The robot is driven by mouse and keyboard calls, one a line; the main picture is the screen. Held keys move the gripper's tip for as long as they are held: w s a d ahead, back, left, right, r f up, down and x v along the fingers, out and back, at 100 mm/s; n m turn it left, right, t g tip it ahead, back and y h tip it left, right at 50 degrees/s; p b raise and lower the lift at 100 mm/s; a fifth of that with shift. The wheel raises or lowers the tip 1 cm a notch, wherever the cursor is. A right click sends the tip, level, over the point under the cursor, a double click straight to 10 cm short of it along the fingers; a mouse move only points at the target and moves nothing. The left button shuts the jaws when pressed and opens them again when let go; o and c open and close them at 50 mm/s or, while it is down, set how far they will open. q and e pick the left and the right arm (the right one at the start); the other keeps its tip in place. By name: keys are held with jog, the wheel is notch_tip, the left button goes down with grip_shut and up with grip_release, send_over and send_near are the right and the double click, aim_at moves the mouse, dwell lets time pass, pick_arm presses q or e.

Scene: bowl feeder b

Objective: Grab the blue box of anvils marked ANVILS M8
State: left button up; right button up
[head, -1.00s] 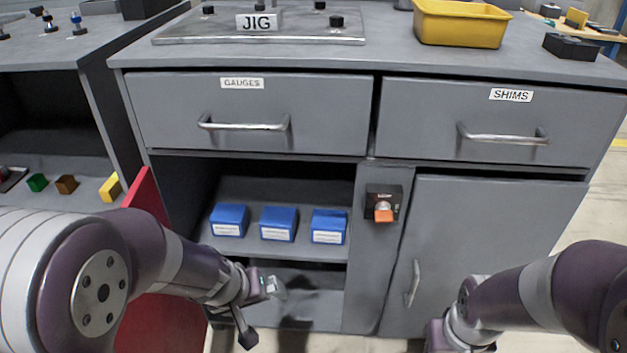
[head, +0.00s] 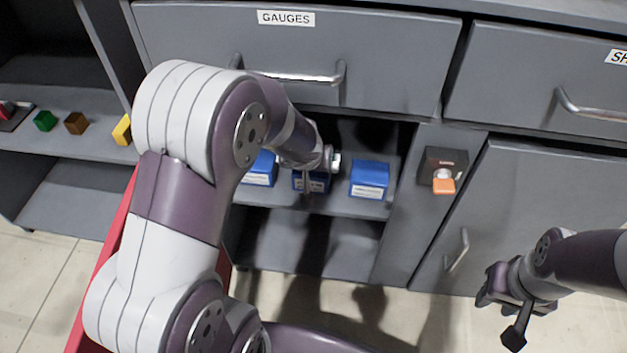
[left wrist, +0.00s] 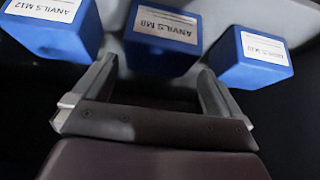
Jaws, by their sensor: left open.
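The blue box marked ANVILS M8 (left wrist: 158,52) is the middle one of three blue boxes on the shelf; its label reads upside down in the left wrist view. In the head view this box (head: 311,184) is partly hidden behind my left gripper (head: 320,168). My left gripper (left wrist: 156,70) is open and empty, its two fingers pointing towards the box, one towards each side of it. I cannot tell if they touch it. My right gripper (head: 502,312) hangs empty in front of the right cabinet door, its fingers apart.
A blue box marked ANVILS M12 (left wrist: 55,32) and another blue box (left wrist: 252,60), apparently M10, flank it. The shelf (head: 350,206) lies under the GAUGES drawer (head: 300,45) and its handle. An orange-knobbed latch (head: 443,180) is at right.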

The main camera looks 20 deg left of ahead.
pick_arm(q)
jog(key=shift+w+a+f, duration=0.1)
jog(key=shift+w+f, duration=0.15)
jog(key=shift+f, duration=0.4)
jog(key=b+x, duration=0.4)
jog(key=shift+f, duration=0.3)
jog(key=shift+w+f+b, duration=0.2)
jog(key=shift+w+b, duration=0.1)
jog(key=shift+b, duration=0.05)
jog(key=shift+r, duration=0.15)
jog(key=c, duration=0.9)
